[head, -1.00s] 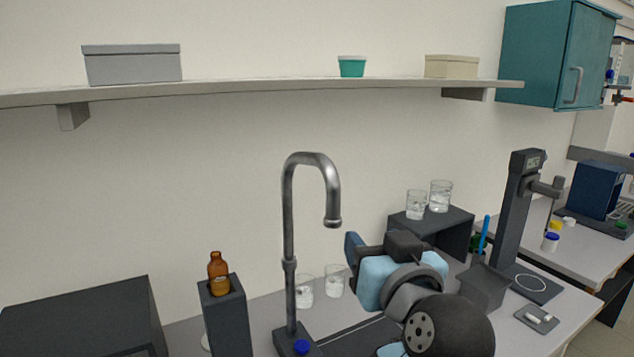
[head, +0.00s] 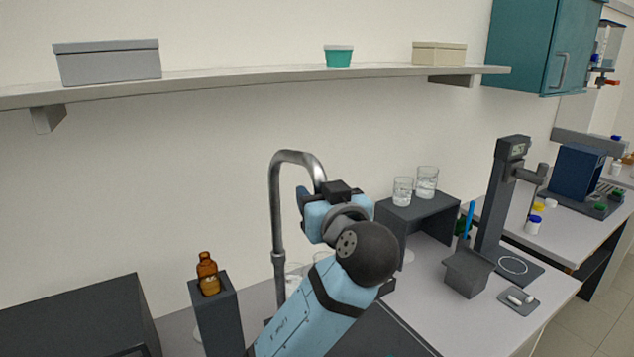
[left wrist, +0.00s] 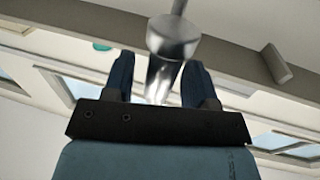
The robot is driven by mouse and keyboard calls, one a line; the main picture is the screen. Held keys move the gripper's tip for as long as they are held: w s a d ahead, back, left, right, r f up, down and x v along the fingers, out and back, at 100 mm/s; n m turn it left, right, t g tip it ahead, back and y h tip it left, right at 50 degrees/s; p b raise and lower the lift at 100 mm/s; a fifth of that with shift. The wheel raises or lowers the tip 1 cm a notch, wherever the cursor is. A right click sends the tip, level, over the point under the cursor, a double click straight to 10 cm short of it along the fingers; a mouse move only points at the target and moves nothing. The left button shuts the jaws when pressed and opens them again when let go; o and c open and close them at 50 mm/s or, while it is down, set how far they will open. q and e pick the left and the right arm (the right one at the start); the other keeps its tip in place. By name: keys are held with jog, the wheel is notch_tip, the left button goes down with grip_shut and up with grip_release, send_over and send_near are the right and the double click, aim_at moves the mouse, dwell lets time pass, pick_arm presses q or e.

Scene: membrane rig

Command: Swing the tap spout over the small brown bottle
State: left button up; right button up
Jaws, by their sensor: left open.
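The metal tap (head: 275,215) rises behind my left arm, and its curved spout (head: 297,155) bends over to the right. My left gripper (head: 311,194) is at the spout's down-turned end, which it partly hides. In the left wrist view the open fingers (left wrist: 160,78) stand either side of the shiny spout (left wrist: 172,38); I cannot tell whether they touch it. The small brown bottle (head: 208,276) stands upright on a dark block to the left of the tap, and the spout end is not over it. My right gripper is out of view.
A dark box (head: 80,318) stands at the lower left. A shelf (head: 270,80) runs above along the wall.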

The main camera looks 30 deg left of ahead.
pick_arm(q)
jog(key=shift+x, duration=0.95)
jog(key=shift+c, duration=0.3)
grip_shut()
